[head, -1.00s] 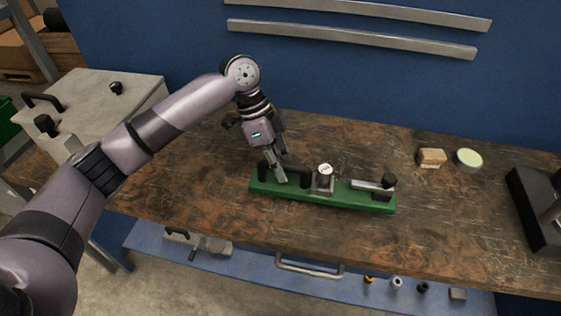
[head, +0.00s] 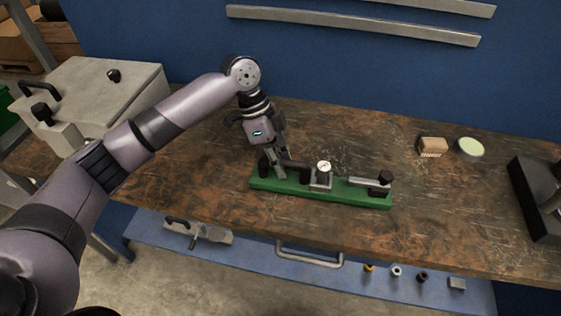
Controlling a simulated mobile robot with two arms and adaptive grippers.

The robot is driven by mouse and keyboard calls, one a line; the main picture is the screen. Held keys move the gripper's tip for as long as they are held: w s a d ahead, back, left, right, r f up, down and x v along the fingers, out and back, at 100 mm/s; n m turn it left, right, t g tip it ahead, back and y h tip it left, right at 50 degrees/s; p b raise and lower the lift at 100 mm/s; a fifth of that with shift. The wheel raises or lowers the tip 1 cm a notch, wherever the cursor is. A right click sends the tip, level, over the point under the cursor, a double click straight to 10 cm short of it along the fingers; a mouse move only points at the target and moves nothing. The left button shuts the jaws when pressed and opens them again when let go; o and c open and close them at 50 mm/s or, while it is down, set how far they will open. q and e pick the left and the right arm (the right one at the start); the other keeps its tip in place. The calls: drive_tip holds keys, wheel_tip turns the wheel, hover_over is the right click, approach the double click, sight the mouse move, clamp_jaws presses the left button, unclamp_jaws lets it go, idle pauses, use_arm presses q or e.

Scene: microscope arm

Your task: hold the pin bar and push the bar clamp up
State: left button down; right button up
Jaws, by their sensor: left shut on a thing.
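A long green base (head: 335,194) lies on the wooden workbench and carries the fixture. A dark bar (head: 296,165) stands at its left part, partly hidden by my left gripper. My left gripper (head: 277,171) reaches down from above and is shut on this dark bar, which I take for the pin bar. A dial gauge (head: 324,167) with a white face sits at the middle of the base on a metal block. At the right end a grey metal arm with a black knob (head: 385,178) lies flat; it looks like the bar clamp. My right gripper is out of view.
A wooden brush (head: 432,145) and a round pale green tin (head: 469,147) lie at the back right. A black device (head: 540,200) stands at the right edge. A grey metal box (head: 85,90) is at the left. The bench (head: 400,235) around the base is mostly clear.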

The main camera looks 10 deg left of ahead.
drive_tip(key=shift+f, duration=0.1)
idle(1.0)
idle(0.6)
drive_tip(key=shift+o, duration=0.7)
